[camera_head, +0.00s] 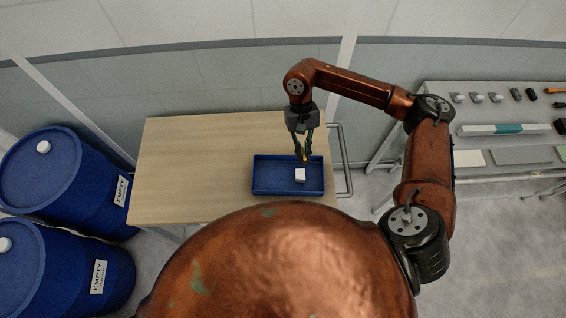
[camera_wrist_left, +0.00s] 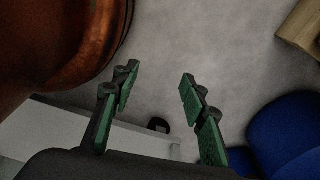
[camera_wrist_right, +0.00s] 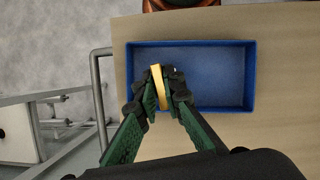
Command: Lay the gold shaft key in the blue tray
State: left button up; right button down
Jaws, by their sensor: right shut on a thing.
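The gold shaft key (camera_wrist_right: 158,88) is held between the fingers of my right gripper (camera_wrist_right: 161,98). In the head view the key (camera_head: 305,156) is a small gold spot at the fingertips of my right gripper (camera_head: 302,157). The blue tray (camera_head: 263,191) lies on the wooden table; it also shows in the right wrist view (camera_wrist_right: 249,75). The key and fingertips are over the tray, apparently above its floor; the exact height is hard to tell. My left gripper (camera_wrist_left: 160,85) is open and empty over the grey floor, away from the table.
A small white block (camera_head: 300,175) shows in the tray, just below the right fingertips. The wooden table (camera_head: 195,160) is clear left of the tray. A metal rail (camera_head: 345,160) runs along its right side. Blue barrels (camera_head: 70,185) stand left; a shelf with parts (camera_head: 500,130) stands right.

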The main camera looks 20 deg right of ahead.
notch_tip(320, 180, down, 2)
jog(key=d+m+y, duration=0.2)
jog(key=m, duration=0.3)
jog(key=m+t+y, duration=0.2)
jog(key=m+t, duration=0.4)
jog(key=m, duration=1)
send_near(272, 177)
jog(key=shift+a+f, duration=0.45)
jog(key=shift+a, duration=0.2)
jog(key=shift+w+a+f, duration=0.2)
jog(key=shift+a+f, duration=0.05)
jog(key=shift+f, duration=0.1)
notch_tip(272, 177, down, 4)
jog(key=shift+w+a+r, duration=0.1)
jog(key=shift+a+r, duration=0.05)
jog(key=shift+r, duration=0.05)
pick_arm(q)
jog(key=shift+s, duration=0.85)
